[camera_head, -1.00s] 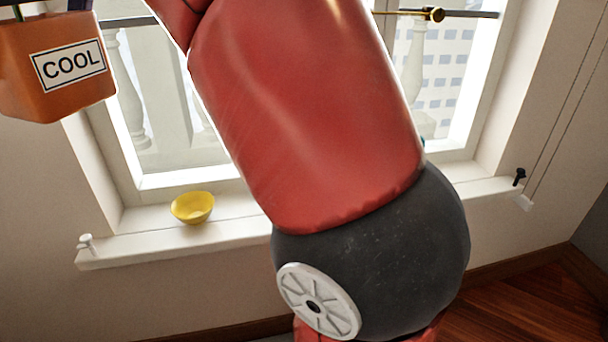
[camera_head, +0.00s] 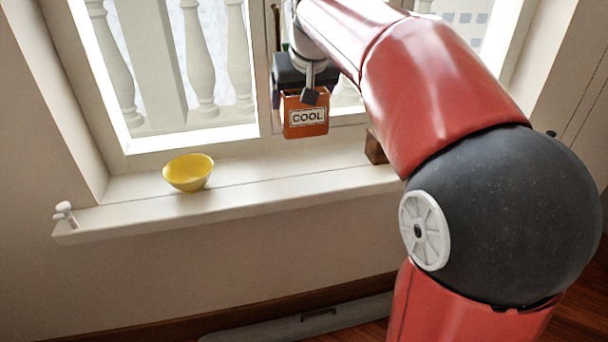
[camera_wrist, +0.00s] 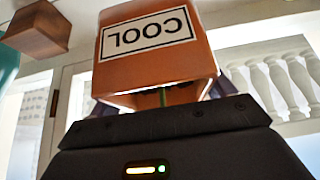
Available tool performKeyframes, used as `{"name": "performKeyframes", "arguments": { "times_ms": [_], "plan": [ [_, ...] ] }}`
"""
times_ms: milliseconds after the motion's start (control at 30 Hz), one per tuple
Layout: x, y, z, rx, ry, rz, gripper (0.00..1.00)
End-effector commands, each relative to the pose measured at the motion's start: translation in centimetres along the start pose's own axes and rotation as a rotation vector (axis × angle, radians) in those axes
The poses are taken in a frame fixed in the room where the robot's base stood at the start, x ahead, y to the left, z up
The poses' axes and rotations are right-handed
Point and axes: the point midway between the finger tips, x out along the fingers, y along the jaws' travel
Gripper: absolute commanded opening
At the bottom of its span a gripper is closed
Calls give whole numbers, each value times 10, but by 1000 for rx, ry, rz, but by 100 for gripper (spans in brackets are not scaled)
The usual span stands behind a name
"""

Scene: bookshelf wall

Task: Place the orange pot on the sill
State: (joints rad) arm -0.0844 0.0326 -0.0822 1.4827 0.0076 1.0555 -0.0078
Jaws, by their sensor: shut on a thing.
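The orange pot (camera_head: 306,131) carries a white label reading COOL and looks about upright in the head view. My gripper (camera_head: 304,88) is shut on the pot at its upper part and holds it over the sill (camera_head: 255,183), in front of the window. A gap shows between the pot's bottom and the sill surface. In the wrist view, the pot (camera_wrist: 155,75) appears upside down, with a bit of green stem beside the dark gripper body. The fingertips are largely hidden there.
A yellow bowl (camera_head: 188,173) stands on the sill to the left of the pot. A brown wooden block (camera_head: 375,150) is on the sill to the right, partly behind my arm; it also shows in the wrist view (camera_wrist: 38,30). Sill between bowl and block is clear.

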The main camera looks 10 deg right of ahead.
Motion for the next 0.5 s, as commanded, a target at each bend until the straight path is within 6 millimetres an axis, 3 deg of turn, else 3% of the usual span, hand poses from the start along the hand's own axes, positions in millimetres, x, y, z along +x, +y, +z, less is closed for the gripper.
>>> {"name": "performKeyframes", "arguments": {
  "times_ms": [300, 500],
  "plan": [
    [47, 4, 29, 8, 1, 6, 42],
    [59, 3, 36, 8, 3, 6, 42]
  ]
}}
